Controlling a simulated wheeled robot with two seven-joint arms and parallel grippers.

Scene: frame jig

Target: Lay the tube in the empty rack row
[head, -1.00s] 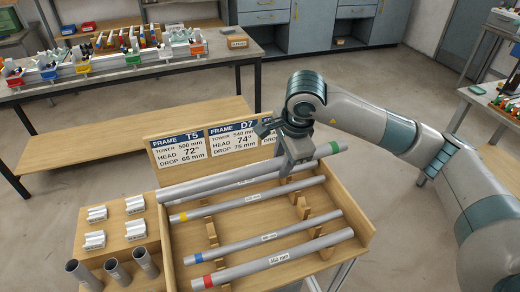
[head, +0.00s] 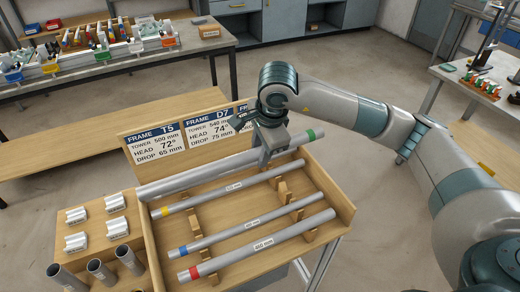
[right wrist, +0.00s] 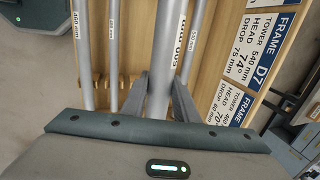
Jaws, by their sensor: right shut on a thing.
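A long grey tube with a green band (head: 210,174) is held across the back of the wooden rack (head: 346,212). My right gripper (head: 268,157) is shut around it; the right wrist view shows the tube (right wrist: 160,85) between both fingers. It looks raised above the rack, though the height is hard to judge. In the rack lie a yellow-banded tube (head: 205,200), a blue-banded tube (head: 215,238) and a red-banded tube (head: 225,262). The gap between the yellow-banded and blue-banded tubes is wider, with bare wooden supports (head: 283,190). My left gripper is not in view.
Frame cards (head: 157,145) stand along the rack's back edge. At left are a wooden block with white fittings (head: 75,242) and several short upright tubes (head: 100,271). A workbench (head: 120,75) with coloured parts stands behind; another table (head: 455,78) is at the right.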

